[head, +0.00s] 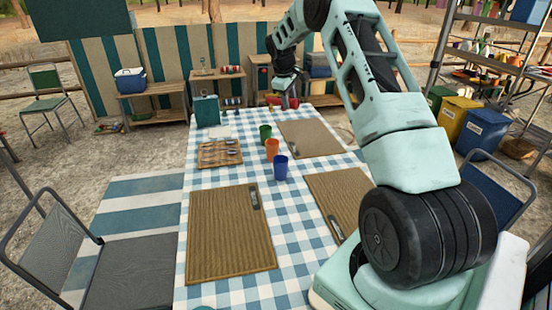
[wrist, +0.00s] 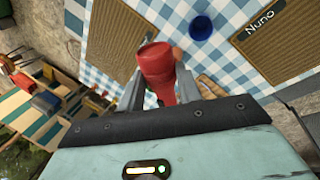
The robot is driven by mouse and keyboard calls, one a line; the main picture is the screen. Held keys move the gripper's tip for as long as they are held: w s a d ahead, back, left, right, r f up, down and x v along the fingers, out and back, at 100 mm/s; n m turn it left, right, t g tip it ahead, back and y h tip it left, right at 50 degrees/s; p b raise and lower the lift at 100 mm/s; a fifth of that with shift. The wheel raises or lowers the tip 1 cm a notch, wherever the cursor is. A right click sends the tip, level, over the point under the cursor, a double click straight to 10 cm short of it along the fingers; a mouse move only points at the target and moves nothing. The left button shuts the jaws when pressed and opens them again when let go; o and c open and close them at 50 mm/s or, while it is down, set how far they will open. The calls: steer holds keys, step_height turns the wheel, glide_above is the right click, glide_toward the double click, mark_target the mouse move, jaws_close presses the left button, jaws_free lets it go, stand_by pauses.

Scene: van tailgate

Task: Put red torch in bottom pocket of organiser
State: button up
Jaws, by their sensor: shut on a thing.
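The red torch (wrist: 157,65) is held between the two grey fingers of my gripper (wrist: 160,90) in the wrist view. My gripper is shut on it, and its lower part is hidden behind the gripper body. In the head view my gripper (head: 284,100) is small, at the far end of the table, and the torch's outline there is too small to make out. I cannot make out an organiser with pockets in either view.
The long table has a blue checked cloth (head: 283,222) with woven mats (head: 230,235). Green (head: 265,132), orange (head: 272,150) and blue (head: 281,168) cups stand mid-table. A wooden board (head: 218,155) and a teal box (head: 206,111) are on the left. Shelves stand behind.

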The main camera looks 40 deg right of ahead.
stand_by(0.6)
steer(key=shift+w, duration=0.1)
steer(key=a+f, duration=0.4)
steer(key=a, duration=0.6)
steer(key=a+f, duration=0.5)
steer(key=a, duration=0.5)
steer(key=s+a+f+m+g, duration=0.1)
steer(key=s+a+f+m, duration=0.2)
steer(key=s+a, duration=1.1)
step_height(320, 180, down, 3)
steer(key=a, duration=0.2)
steer(key=shift+a+f, duration=0.15)
steer(key=shift+a, duration=0.25)
steer(key=shift+w+d, duration=0.1)
steer(key=shift+w, duration=0.05)
